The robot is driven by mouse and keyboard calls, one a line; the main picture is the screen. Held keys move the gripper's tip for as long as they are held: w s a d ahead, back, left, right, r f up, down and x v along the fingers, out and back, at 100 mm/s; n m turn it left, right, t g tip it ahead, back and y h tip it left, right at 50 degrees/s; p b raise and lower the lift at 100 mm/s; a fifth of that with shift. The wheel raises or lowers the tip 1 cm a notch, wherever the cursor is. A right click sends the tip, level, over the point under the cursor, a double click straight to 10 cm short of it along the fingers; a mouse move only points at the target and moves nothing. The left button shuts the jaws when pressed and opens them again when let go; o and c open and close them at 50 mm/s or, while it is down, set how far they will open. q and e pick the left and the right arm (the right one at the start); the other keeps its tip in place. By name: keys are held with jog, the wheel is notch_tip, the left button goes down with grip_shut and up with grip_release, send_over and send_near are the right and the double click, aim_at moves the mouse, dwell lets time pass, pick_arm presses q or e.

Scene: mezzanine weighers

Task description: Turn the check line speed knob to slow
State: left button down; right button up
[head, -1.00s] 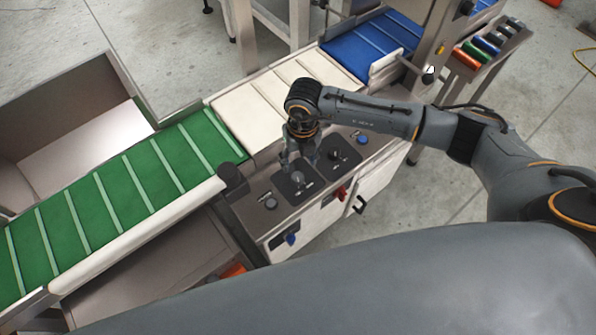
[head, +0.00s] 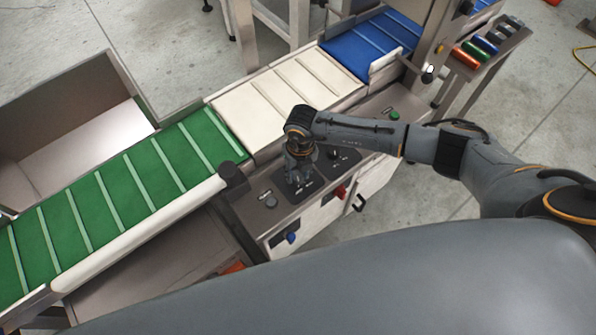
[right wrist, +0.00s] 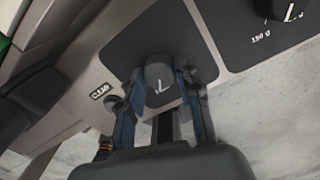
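A dark round knob (right wrist: 158,72) with a white pointer line sits on a dark plate of the control panel (head: 255,205). In the right wrist view my right gripper (right wrist: 160,88) has its two fingers on either side of this knob, their tips close to it. They look open, with no clear grip. In the head view my right gripper (head: 298,184) is down at the panel and hides most of the knob. A second knob (head: 334,154) stands on the plate to the right, also in the wrist view (right wrist: 283,9), near a "150 g" label. I cannot read the knob's speed marks. My left gripper is out of view.
Green (head: 125,200), white (head: 285,95) and blue (head: 370,45) belts run behind.

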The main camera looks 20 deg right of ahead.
jog(key=shift+c, duration=1.3)
jog(key=shift+n, duration=0.3)
jog(key=n+b, duration=0.4)
jog(key=n, duration=0.1)
jog(key=shift+f+b, duration=0.2)
jog(key=shift+b, duration=0.1)
jog(key=n+b, duration=0.2)
jog(key=n, duration=0.1)
jog(key=shift+w+n+b, duration=0.1)
jog(key=shift+n+b, duration=0.2)
jog(key=shift+b, duration=0.1)
jog(key=shift+r+n+b, duration=0.15)
jog(key=shift+n+b, duration=0.9)
jog(key=shift+n, duration=0.35)
jog(key=o, duration=1.2)
jog(key=shift+c, duration=0.2)
